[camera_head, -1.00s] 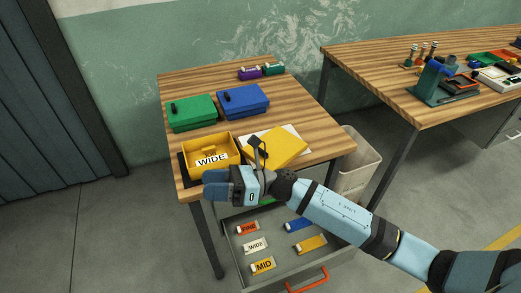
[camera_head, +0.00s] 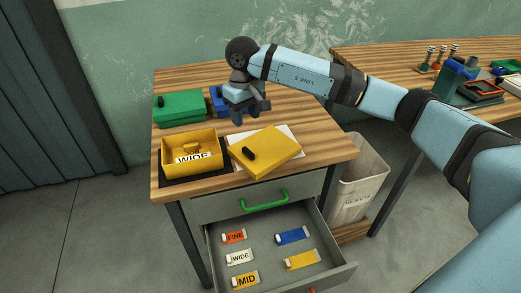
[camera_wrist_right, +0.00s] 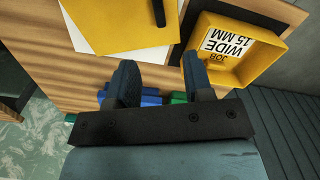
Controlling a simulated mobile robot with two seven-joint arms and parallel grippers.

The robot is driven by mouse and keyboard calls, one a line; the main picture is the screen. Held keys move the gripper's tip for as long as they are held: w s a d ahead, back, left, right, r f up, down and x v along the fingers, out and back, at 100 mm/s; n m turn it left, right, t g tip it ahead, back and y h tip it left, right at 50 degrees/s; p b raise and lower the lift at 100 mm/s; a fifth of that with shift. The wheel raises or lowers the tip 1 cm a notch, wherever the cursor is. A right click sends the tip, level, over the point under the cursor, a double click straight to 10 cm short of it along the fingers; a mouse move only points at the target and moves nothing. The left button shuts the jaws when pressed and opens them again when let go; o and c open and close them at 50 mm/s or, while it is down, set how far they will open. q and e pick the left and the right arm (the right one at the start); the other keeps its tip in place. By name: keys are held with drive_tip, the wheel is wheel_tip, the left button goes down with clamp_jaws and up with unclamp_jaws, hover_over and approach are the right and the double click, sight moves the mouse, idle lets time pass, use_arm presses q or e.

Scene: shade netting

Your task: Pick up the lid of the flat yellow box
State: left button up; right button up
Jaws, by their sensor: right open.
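The yellow lid (camera_head: 267,152) lies flat on white paper on the wooden table, with a black handle on its top near its left edge. The open yellow box (camera_head: 190,154) stands left of it, with a card reading WIDE inside. My right gripper (camera_head: 250,112) is above the table behind the lid, pointing down, open and apart from the lid. In the right wrist view the lid (camera_wrist_right: 122,22) is at the top left, the box (camera_wrist_right: 238,50) at the top right, and the gripper's fingers (camera_wrist_right: 158,82) are spread with nothing between them. My left gripper is not in view.
A green box (camera_head: 180,108) and a mostly hidden blue box (camera_head: 217,99) stand behind. Below the tabletop, an open drawer (camera_head: 336,268) holds several labelled tags. A waste bin (camera_head: 357,190) stands right of the table.

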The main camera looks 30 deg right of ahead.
hover_over(248, 151)
wheel_tip(248, 151, down, 7)
drive_tip(key=shift+w+a+f, duration=0.1)
drive_tip(key=shift+w, duration=0.05)
drive_tip(key=shift+f+p, duration=0.3)
drive_tip(key=shift+f, duration=2.45)
clamp_jaws()
